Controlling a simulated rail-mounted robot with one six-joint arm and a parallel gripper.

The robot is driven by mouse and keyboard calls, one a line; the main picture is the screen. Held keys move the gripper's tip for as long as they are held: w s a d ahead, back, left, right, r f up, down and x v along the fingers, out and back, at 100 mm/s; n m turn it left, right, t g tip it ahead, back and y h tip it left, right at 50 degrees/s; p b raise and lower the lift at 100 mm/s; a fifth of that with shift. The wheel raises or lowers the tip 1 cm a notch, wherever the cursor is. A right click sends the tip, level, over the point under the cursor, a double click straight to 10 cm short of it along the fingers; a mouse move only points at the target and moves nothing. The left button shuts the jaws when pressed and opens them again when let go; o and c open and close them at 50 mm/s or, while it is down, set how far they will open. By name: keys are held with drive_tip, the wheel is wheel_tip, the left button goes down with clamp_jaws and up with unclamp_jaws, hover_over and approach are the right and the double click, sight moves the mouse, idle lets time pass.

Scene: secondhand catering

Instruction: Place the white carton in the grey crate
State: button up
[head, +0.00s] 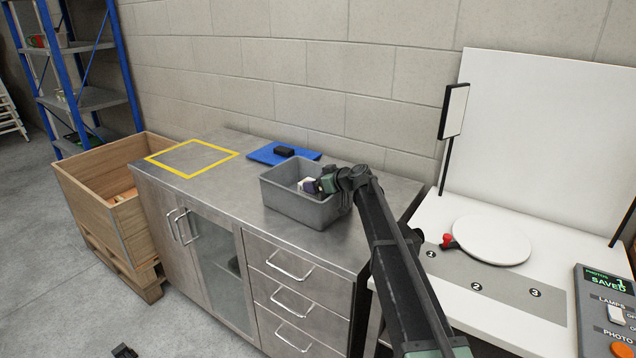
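The grey crate (290,206) stands on the steel counter, left of my arm. A small white thing (304,183), likely the white carton, shows inside or just above the crate's opening, with a dark purple patch at its right side. My gripper (316,187) is at the crate's right part, right against the white thing. My wrist hides the crate's right back corner. The fingers are too small and covered to tell whether they hold the carton or are apart from it. Whether the carton touches the crate floor is hidden too.
A blue mat (262,154) with a black object (284,151) lies behind the crate. A yellow taped square (190,174) on the counter is empty. At right, a white photo table holds a round white turntable (491,240) and a red-ended item (448,240). A wooden crate (100,214) stands left.

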drive_tip(key=shift+r, duration=0.1)
drive_tip(key=shift+s+d+r+p, duration=0.1)
drive_tip(key=shift+d+r+p, duration=0.05)
drive_tip(key=shift+r+p, duration=0.35)
drive_tip(key=shift+s+d+r+p, duration=0.1)
drive_tip(key=shift+r+p, duration=0.3)
drive_tip(key=shift+p, duration=0.1)
drive_tip(key=p+v, duration=0.3)
drive_tip(key=v, duration=0.8)
drive_tip(key=shift+f+p, duration=0.2)
drive_tip(key=shift+p, duration=0.15)
drive_tip(key=shift+s+d, duration=0.15)
drive_tip(key=shift+d, duration=0.05)
